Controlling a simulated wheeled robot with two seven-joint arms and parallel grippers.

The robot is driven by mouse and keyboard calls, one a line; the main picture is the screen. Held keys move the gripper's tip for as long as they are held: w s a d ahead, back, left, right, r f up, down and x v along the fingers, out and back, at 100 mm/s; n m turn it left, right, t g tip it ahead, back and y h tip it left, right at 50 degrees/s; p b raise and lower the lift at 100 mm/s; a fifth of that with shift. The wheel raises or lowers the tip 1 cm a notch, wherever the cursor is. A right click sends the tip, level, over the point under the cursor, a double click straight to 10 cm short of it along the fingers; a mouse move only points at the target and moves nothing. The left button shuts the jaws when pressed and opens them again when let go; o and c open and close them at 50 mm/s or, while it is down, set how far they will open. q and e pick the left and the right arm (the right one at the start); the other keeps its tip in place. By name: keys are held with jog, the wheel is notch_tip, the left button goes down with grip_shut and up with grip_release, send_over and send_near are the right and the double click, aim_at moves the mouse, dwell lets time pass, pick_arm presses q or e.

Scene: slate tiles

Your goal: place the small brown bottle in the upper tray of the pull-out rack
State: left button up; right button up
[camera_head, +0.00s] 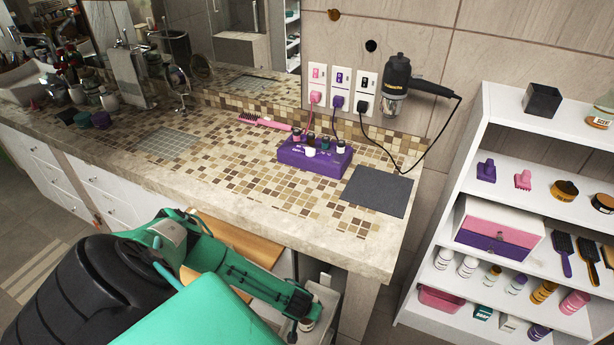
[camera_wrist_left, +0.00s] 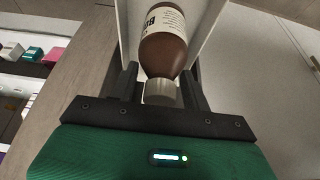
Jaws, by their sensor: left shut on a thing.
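The small brown bottle (camera_wrist_left: 165,48) has a white label and a pale cap. My left gripper (camera_wrist_left: 161,92) is shut on the bottle at its cap end, with a finger on each side. In the head view my left gripper (camera_head: 301,306) is low in front of the counter, and the bottle is mostly hidden there. The pull-out rack (camera_head: 327,298) shows as pale walls under the counter edge, largely covered by my arm. Pale walls flank the bottle in the wrist view. I cannot tell whether the bottle touches the tray. My right gripper is not in view.
The stone counter (camera_head: 240,212) overhangs just above my left arm. On it are a purple holder (camera_head: 314,160) with several small bottles, a dark mat (camera_head: 377,190) and a pink brush (camera_head: 264,122). A white shelf unit (camera_head: 465,170) stands right; wooden boards (camera_head: 236,239) lie below the counter.

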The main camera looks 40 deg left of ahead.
pick_arm(q)
jog(key=shift+f, duration=2)
jog(key=o, duration=1.5)
jog(key=shift+f, duration=0.1)
jog(key=shift+c, duration=0.2)
jog(key=v, duration=1.2)
jog(key=shift+d+r, duration=0.1)
jog(key=shift+r, duration=0.2)
